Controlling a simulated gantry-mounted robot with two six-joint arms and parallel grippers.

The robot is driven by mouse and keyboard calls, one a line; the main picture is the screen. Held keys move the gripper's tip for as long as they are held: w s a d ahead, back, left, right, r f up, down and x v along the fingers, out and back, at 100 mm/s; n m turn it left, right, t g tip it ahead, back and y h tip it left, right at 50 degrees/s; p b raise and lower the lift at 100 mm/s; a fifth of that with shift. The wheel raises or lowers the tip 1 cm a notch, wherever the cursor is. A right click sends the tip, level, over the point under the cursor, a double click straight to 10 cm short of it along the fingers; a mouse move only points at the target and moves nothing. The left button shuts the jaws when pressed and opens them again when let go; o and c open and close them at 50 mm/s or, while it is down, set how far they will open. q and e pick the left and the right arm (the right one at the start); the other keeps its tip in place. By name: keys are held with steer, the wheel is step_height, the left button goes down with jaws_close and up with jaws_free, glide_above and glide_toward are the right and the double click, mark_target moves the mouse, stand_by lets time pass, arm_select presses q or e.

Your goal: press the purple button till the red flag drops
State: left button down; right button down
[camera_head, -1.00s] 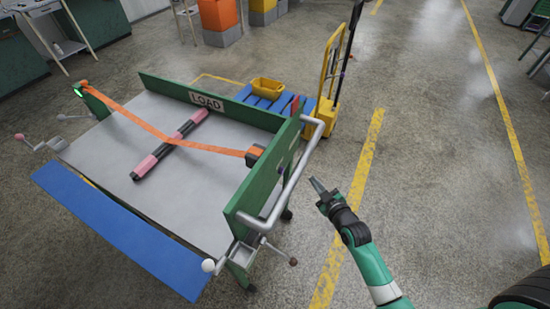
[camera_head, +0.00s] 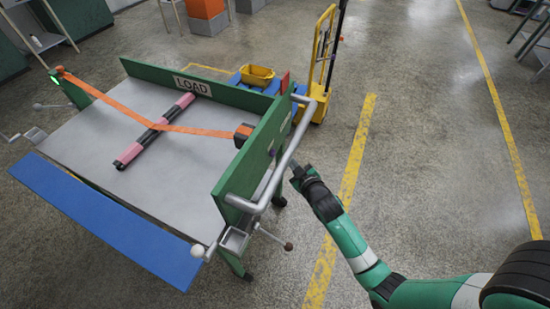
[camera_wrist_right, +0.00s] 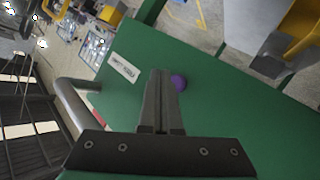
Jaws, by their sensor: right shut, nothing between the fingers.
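The purple button (camera_wrist_right: 179,83) sits on the outer face of the green end panel (camera_wrist_right: 225,125) in the right wrist view, just right of my fingertips. I cannot tell whether they touch it. In the head view it is a tiny dot (camera_head: 272,152) on that panel (camera_head: 250,165). My right gripper (camera_wrist_right: 160,75) is shut and empty, pointing at the panel. In the head view my right gripper (camera_head: 293,167) is beside the cart's grey handle. A small red upright piece (camera_head: 285,82), likely the flag, stands at the panel's far end. My left gripper is out of view.
A grey tubular handle (camera_head: 284,163) runs along the panel, close to my gripper. The cart bed (camera_head: 187,150) holds a pink and black bar (camera_head: 155,130) under an orange strap (camera_head: 125,108). A yellow hand truck (camera_head: 322,60) stands behind. Floor on the right is clear.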

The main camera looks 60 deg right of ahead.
steer(key=shift+w+a, duration=0.1)
steer(key=shift+w, duration=0.8)
stand_by(1.4)
steer(key=shift+w+a+b, duration=0.1)
steer(key=shift+w+b, duration=0.25)
steer(key=shift+w, duration=0.1)
steer(key=shift+w, duration=0.45)
stand_by(1.3)
steer(key=shift+s+p, duration=0.45)
steer(key=shift+s, duration=0.4)
